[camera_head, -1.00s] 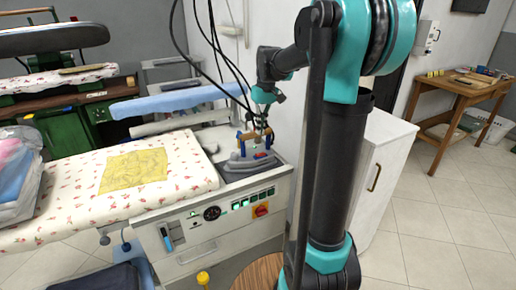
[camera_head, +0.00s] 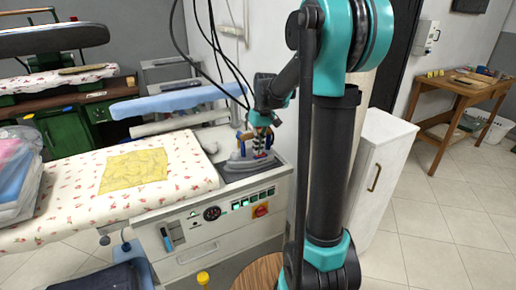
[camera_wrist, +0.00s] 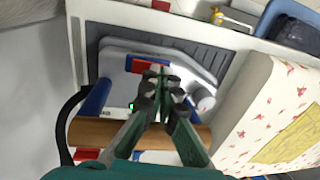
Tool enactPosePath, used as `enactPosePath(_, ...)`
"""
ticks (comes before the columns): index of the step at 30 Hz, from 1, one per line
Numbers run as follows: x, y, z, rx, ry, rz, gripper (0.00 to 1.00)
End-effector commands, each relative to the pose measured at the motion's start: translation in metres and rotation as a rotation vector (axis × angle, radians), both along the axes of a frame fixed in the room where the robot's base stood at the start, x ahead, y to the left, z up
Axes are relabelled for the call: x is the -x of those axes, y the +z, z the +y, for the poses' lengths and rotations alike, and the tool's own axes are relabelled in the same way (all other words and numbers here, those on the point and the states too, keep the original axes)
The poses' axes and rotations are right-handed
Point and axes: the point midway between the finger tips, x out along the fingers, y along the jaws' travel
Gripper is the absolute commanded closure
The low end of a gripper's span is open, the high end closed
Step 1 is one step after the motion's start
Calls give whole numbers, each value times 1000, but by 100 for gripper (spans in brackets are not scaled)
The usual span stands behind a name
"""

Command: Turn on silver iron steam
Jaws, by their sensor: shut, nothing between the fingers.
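The silver iron (camera_head: 238,164) rests on the dark pad at the right end of the ironing table. In the wrist view the iron (camera_wrist: 196,68) shows a wooden handle (camera_wrist: 92,131), blue handle supports, a red part (camera_wrist: 147,66) on its body and a pale round knob (camera_wrist: 206,103). A small green light shows beside the handle. My gripper (camera_wrist: 164,78) is shut and empty, pointing down over the iron with its fingertips beside the red part; I cannot tell whether they touch. In the head view my gripper (camera_head: 260,154) hides part of the iron.
The table front carries a panel with green lights and a red switch (camera_head: 261,210). A yellow cloth (camera_head: 133,169) lies on the floral ironing cover (camera_head: 60,203). Dark cables hang behind the iron. A white cabinet (camera_head: 385,165) stands to the right.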

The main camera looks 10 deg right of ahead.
Motion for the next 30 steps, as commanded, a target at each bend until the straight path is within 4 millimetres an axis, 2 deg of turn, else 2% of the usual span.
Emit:
enactPosePath(3, 1, -7, 3, 6, 1, -2, 100)
enactPosePath(30, -4, -2, -12, 5, 0, -2, 100)
